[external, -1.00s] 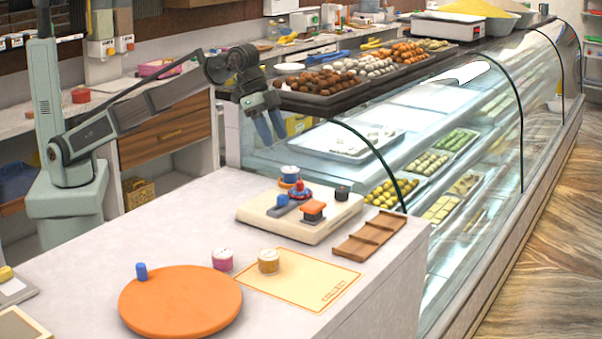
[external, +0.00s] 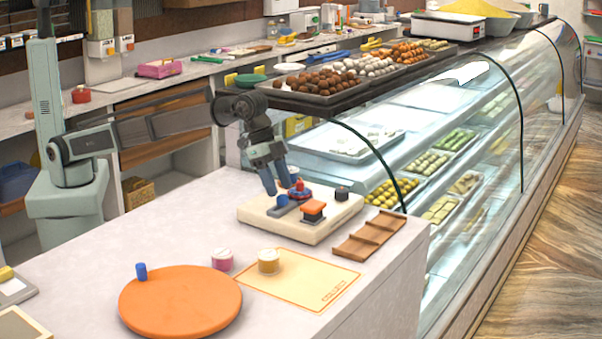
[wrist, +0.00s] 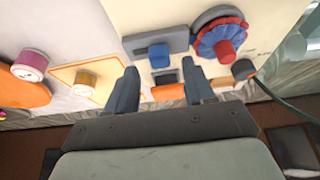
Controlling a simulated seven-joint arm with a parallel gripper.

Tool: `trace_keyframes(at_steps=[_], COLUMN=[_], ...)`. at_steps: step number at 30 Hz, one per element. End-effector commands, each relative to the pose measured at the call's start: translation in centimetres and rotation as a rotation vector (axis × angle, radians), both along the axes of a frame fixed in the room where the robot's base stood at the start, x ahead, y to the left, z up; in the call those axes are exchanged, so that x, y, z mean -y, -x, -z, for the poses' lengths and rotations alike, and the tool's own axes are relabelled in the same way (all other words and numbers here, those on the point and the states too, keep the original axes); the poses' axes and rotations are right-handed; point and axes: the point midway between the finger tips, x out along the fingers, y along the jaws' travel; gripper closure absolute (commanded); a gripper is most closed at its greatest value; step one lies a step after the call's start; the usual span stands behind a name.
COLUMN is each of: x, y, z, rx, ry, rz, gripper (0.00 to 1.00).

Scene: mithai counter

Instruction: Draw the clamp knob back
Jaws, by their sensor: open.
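A cream board fixture (external: 262,220) stands on the counter. It carries a blue block on a grey plate (wrist: 158,55), a red-and-blue round dial (external: 299,192) with a red knob, an orange-and-black block (external: 313,210) and a short dark knob (external: 342,193). No label shows which part is the clamp knob. My gripper (external: 279,190) is open and points down over the fixture's back left. In the wrist view its fingers (wrist: 161,70) stand apart, with the blue block ahead between them. I see no contact. The arm hides part of the fixture's back in the external view.
A ridged brown wooden tray (external: 369,235) lies right of the fixture. A yellow mat (external: 310,285), a gold-sided jar (external: 268,261), a pink jar (external: 222,259) and an orange round board (external: 180,305) are in front. The glass display case (external: 480,200) borders the right.

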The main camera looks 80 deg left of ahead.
Motion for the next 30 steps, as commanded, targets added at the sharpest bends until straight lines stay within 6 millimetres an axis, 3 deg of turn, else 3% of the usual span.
trace_keyframes(at_steps=[6,18,30], x=[0.5,0.6,0.6], y=[-0.5,-0.6,-0.6], z=[1.7,2.1,2.1], rx=[0.001,0.001,0.001], ry=[0.001,0.001,0.001], rz=[0.000,0.000,0.000], gripper=[0.47,0.48,0.86])
